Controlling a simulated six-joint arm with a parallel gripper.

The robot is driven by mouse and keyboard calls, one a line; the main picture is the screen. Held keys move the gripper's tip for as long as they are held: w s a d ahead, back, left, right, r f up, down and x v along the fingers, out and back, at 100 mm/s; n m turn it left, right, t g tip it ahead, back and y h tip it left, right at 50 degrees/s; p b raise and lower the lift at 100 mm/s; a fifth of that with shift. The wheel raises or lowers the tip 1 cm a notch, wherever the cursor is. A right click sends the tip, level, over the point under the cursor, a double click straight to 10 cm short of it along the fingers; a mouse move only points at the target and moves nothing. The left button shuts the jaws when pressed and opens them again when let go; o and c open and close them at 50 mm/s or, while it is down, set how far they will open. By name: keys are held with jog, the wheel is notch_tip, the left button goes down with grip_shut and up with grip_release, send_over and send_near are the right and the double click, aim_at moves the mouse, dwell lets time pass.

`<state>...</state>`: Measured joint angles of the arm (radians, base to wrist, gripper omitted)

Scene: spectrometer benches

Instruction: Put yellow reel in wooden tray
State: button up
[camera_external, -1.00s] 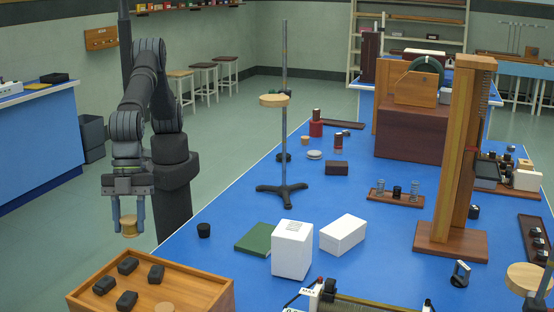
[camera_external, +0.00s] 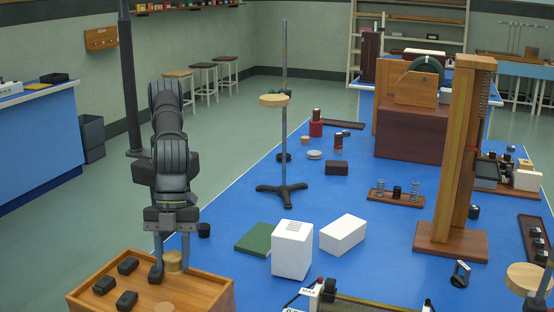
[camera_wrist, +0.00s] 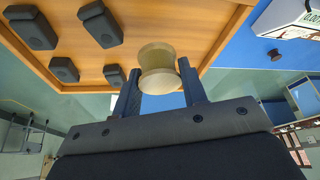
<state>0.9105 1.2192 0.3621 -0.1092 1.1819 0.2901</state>
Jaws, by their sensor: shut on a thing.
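The yellow reel (camera_external: 173,261) is a pale yellow spool. My gripper (camera_external: 172,262) is shut on it, with one dark finger on each side. The wrist view also shows the reel (camera_wrist: 157,67) between the fingertips (camera_wrist: 160,82). The wooden tray (camera_external: 214,293) stands at the near left of the blue table. The reel appears over the tray's far part in the external view. I cannot tell how high it is above the tray floor.
Several dark blocks (camera_external: 128,266) lie in the tray's left part, one close to my gripper. A small black cylinder (camera_external: 204,230), a green book (camera_external: 262,238) and a white box (camera_external: 292,250) stand beyond the tray.

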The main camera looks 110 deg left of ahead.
aim_at(181, 288)
jog(key=shift+w+f, duration=0.3)
jog(key=shift+w, duration=0.2)
jog(key=shift+f, duration=1.95)
jog(key=shift+f, duration=0.15)
jog(key=o, duration=1)
jog(key=shift+c, duration=0.2)
jog(key=v, duration=1.2)
jog(key=shift+a, duration=0.15)
jog(key=shift+s, duration=0.1)
